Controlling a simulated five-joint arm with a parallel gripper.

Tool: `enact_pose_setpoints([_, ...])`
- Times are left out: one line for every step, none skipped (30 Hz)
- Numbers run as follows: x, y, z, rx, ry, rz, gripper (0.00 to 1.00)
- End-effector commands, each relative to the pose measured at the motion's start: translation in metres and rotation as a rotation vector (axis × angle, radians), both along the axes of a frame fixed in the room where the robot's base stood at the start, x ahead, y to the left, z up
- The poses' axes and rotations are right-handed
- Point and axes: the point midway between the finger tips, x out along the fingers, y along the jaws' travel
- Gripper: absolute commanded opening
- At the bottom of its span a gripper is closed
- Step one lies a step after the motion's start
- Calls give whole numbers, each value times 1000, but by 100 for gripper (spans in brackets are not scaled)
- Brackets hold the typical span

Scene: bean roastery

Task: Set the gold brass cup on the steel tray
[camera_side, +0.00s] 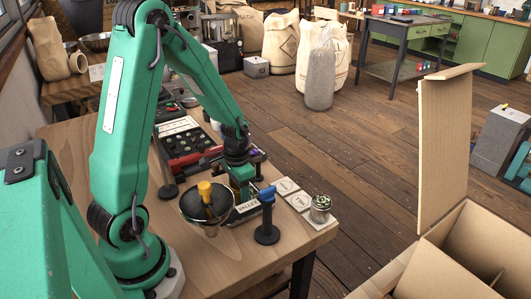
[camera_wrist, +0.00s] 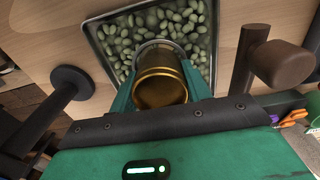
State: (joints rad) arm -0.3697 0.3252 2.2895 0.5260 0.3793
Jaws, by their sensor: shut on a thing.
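In the wrist view, my gripper (camera_wrist: 158,62) is shut on the gold brass cup (camera_wrist: 162,88), with one green finger on each side. The cup is over the steel tray (camera_wrist: 91,43), which holds many pale green beans. I cannot tell whether the cup touches the beans or hangs just above them. The cup is hidden there, and the tray cannot be clearly made out.
A blue-topped black stand (camera_side: 267,232) is close in front. White tiles (camera_side: 298,201) and a small jar (camera_side: 320,209) lie right. A black round-based stand (camera_wrist: 72,80) is beside the tray.

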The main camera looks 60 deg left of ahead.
Motion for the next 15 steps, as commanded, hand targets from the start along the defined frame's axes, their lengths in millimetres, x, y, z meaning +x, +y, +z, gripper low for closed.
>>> enact_pose_setpoints([0,0,-1,0,1,0,23])
enact_pose_setpoints([0,0,-1,0,1,0,23])
enact_pose_setpoints([0,0,-2,0,1,0,23])
enact_pose_setpoints([0,0,-2,0,1,0,23])
enact_pose_setpoints([0,0,-3,0,1,0,23])
enact_pose_setpoints([0,0,-3,-1,1,0,23])
enact_pose_setpoints([0,0,-4,-1,1,0,23])
enact_pose_setpoints([0,0,-4,-1,2,0,23])
enact_pose_setpoints([0,0,-5,-1,2,0,23])
enact_pose_setpoints([0,0,-5,-1,2,0,23])
enact_pose_setpoints([0,0,-6,-1,2,0,23])
enact_pose_setpoints([0,0,-6,-1,1,0,23])
enact_pose_setpoints([0,0,-7,-1,1,0,23])
enact_pose_setpoints([0,0,-7,-1,1,0,23])
enact_pose_setpoints([0,0,-8,0,1,0,23])
